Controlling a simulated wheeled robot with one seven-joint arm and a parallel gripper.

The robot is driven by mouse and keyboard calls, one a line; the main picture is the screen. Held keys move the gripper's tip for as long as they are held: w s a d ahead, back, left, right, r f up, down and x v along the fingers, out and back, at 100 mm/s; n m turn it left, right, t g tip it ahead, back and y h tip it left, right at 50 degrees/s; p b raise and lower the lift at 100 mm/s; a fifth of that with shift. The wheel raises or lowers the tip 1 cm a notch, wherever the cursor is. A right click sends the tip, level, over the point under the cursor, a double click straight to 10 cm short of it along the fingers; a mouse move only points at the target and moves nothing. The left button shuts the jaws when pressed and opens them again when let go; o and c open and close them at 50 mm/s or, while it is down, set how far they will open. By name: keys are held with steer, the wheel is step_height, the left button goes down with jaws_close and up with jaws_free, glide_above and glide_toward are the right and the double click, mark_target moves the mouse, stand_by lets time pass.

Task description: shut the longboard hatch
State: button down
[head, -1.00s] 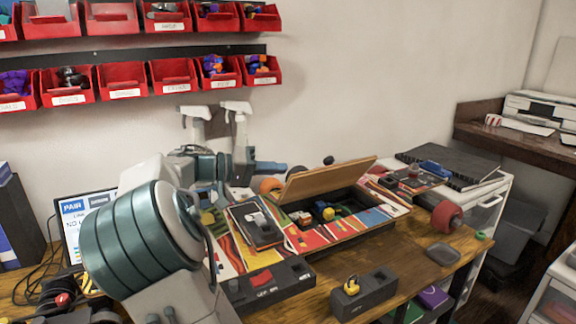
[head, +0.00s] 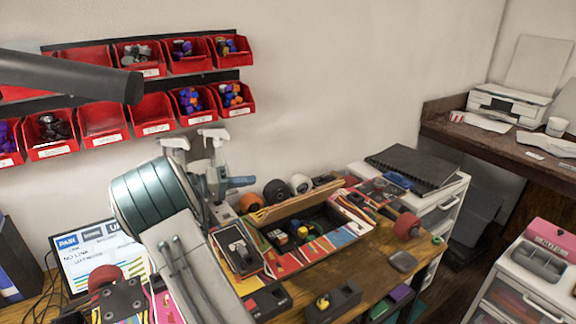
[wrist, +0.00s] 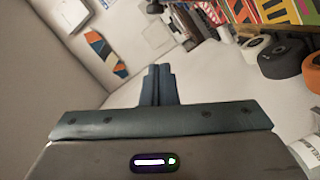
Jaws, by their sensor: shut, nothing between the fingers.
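The longboard hatch (head: 300,203) is a wooden lid standing raised and tilted on the brightly patterned longboard (head: 326,244). Below it the dark compartment is open, with small yellow and black parts (head: 302,233) inside. My gripper (head: 246,182) is shut and empty, behind and to the left of the hatch, apart from it. The wrist view also shows my gripper's closed dark-blue fingers (wrist: 158,72), with nothing between them.
Orange (head: 250,203), black (head: 276,192) and white (head: 300,184) wheels stand behind the hatch. Spray bottles (head: 214,142) stand behind my gripper. A black phone-like device (head: 236,249) lies left of the compartment. A grey block (head: 332,302) stands in front; a red wheel (head: 407,227) is at right.

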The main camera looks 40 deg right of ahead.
mark_target(298, 199)
steer(key=p, duration=0.3)
steer(key=d+r+p, duration=0.1)
steer(key=p, duration=0.2)
steer(key=shift+w+d+r, duration=0.1)
steer(key=shift+w+r, duration=0.1)
steer(key=shift+w, duration=0.1)
steer(key=shift+f, duration=0.1)
steer(key=shift+d+p, duration=0.1)
steer(key=shift+p, duration=0.2)
steer(key=shift+y, duration=0.3)
steer(key=s+d+f+p, duration=0.1)
steer(key=s+d, duration=0.1)
steer(key=d, duration=0.1)
steer(key=s+d+f+p, duration=0.1)
steer(key=s+d+p, duration=0.1)
steer(key=d, duration=0.1)
steer(key=s+d+f+p, duration=0.1)
steer(key=s+d, duration=0.1)
steer(key=shift+s+d+f, duration=0.2)
steer(key=shift+s+d, duration=0.15)
steer(key=shift+d, duration=0.05)
steer(key=shift+s+f, duration=0.1)
